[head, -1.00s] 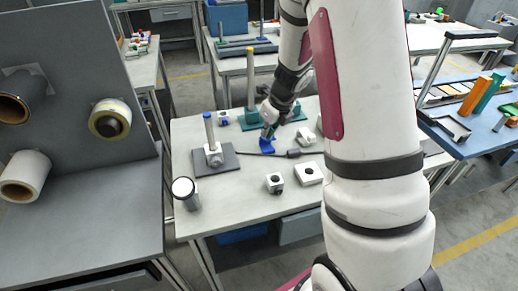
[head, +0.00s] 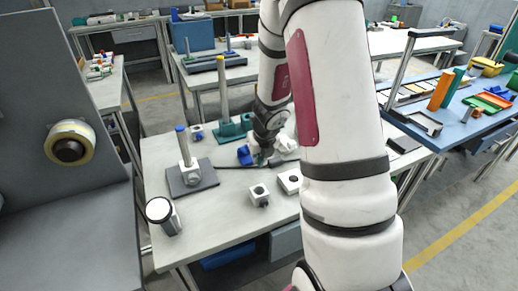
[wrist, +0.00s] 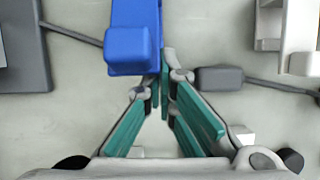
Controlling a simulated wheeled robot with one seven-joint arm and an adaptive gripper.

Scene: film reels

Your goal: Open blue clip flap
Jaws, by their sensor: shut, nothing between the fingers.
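The blue clip (head: 244,155) lies on the grey worktable, near its middle. In the wrist view the blue clip (wrist: 133,35) shows from above at the top, with a raised rounded block at its near end. I cannot tell how far its flap is open. My gripper (wrist: 163,82) is shut and empty, its green-padded fingers meeting just beside the clip's lower right edge; contact is unclear. In the head view my gripper (head: 262,159) is low over the table, right of the clip, partly hidden by my arm.
A dark plate with a blue-topped post (head: 193,178) stands left of the clip. A thin dark rod (head: 230,167) lies in front. A green stand (head: 233,131) is behind, white blocks (head: 259,195) are nearer, and a white cup (head: 163,215) stands at the front left.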

